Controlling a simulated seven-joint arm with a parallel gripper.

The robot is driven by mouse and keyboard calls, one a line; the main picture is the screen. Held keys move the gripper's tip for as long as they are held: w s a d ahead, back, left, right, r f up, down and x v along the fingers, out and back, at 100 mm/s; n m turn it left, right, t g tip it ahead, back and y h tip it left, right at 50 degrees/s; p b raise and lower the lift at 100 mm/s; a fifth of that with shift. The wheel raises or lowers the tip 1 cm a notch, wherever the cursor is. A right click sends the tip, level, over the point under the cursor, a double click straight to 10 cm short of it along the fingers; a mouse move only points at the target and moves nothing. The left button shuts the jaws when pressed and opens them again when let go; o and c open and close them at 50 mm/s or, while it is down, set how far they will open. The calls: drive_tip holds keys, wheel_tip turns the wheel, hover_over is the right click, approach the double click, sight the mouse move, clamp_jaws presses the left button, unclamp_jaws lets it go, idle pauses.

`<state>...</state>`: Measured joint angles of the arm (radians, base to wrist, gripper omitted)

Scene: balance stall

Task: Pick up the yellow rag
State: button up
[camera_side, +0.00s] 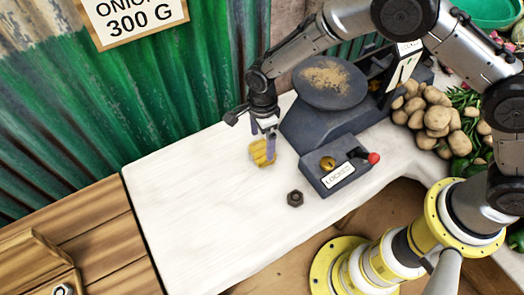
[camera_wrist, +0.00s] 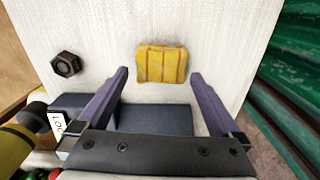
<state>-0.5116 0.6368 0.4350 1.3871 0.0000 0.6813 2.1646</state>
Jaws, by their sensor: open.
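The yellow rag (camera_side: 262,153) lies on the white table, left of the dark weighing scale. It looks like a small folded, striped pad. In the wrist view the yellow rag (camera_wrist: 162,64) lies ahead of my fingertips, roughly midway between their lines. My gripper (camera_side: 264,130) is above and close to the rag in the side view, pointing down. In the wrist view my gripper (camera_wrist: 158,72) has its two purple fingers spread wide with nothing between them. In the side view the fingers partly overlap the rag, so the exact gap in height cannot be told.
The dark scale (camera_side: 302,130) with a dirt-covered pan and a box labelled "LOCKED" (camera_side: 336,168) stands right of the rag. A dark hex nut (camera_side: 295,198) lies in front. Potatoes (camera_side: 436,118) are heaped at right. A green corrugated wall (camera_side: 120,110) stands behind. The table's left (camera_side: 190,215) is clear.

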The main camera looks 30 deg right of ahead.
sight(262, 148)
wheel_tip(262, 148, down, 5)
drive_tip(key=shift+w+r, duration=0.1)
drive_tip(key=c, duration=1.1)
